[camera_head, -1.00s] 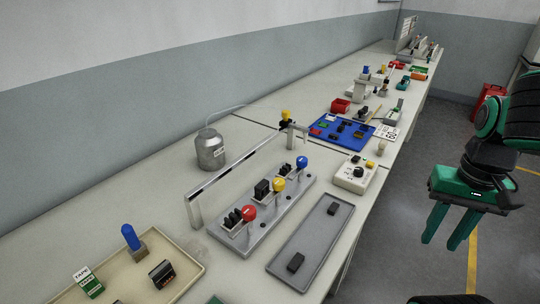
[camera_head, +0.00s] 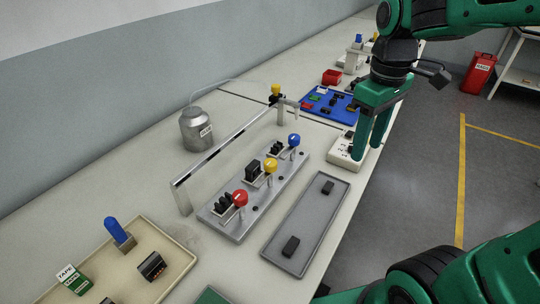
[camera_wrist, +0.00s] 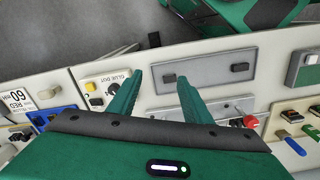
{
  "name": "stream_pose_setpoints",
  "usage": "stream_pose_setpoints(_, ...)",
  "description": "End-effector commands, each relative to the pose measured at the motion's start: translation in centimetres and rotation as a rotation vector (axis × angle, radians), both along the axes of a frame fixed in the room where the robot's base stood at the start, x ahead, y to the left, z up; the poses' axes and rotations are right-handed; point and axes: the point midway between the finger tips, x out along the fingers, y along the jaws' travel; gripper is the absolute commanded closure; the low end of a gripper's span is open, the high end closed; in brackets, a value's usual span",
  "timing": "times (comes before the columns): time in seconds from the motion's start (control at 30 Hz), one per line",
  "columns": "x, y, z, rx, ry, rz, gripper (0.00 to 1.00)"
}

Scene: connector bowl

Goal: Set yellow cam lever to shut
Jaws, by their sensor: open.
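The yellow cam lever (camera_head: 271,165) stands on a grey plate (camera_head: 225,229), between a red lever (camera_head: 240,198) and a blue lever (camera_head: 294,140). Its round knob is on a thin stem, with a dark connector block (camera_head: 252,170) beside it. My gripper (camera_head: 366,150) is open and empty, fingers down, above the bench's front edge, to the right of the blue lever and apart from all levers. In the wrist view my gripper (camera_wrist: 158,80) shows spread fingers; the red lever (camera_wrist: 250,121) is right of them, and the yellow lever is hidden.
A raised rail (camera_head: 225,148) runs behind the levers. A grey tray (camera_head: 308,225) with two dark blocks lies in front of them. A glue-pot box (camera_head: 340,149) is close beneath my gripper. A metal can (camera_head: 196,130) stands behind; a beige tray (camera_head: 178,232) is at left.

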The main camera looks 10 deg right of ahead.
Motion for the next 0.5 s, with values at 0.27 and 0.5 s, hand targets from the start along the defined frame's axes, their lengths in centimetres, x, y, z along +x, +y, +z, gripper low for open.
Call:
stream_pose_setpoints(0.27,6.2,15.0,3.2,0.007,0.01,0.849,0.55)
stream_pose_setpoints(0.5,6.8,20.1,3.8,0.013,0.011,1.112,0.55)
